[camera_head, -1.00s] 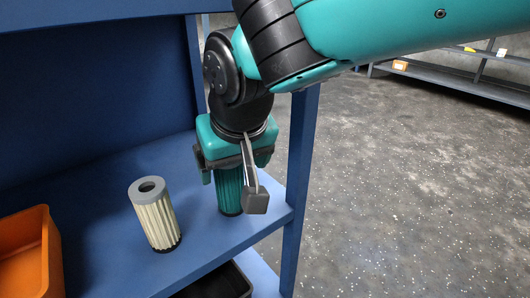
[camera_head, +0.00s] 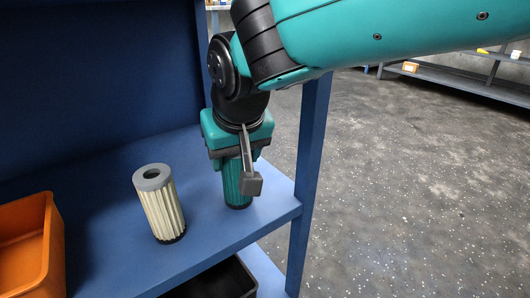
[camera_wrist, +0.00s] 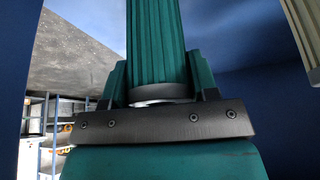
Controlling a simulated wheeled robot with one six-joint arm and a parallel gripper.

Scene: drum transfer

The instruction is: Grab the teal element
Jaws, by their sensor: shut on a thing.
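The teal element (camera_head: 238,192) is a ribbed cylinder with a dark base. It stands upright on the blue shelf (camera_head: 215,235) near its right corner post. My gripper (camera_head: 238,165) points down over it and is shut on its upper part. In the wrist view, the teal element (camera_wrist: 157,45) runs between the two teal fingers of my gripper (camera_wrist: 158,82), with a pale end ring close to the palm. In the head view my gripper hides the element's top, and my wrist camera's bracket covers part of its side.
A cream pleated element (camera_head: 160,205) with a grey top stands to the left on the same shelf. An orange bin (camera_head: 52,250) is at the far left. A dark bin (camera_head: 222,283) sits below. The blue post (camera_head: 310,150) rises close on the right.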

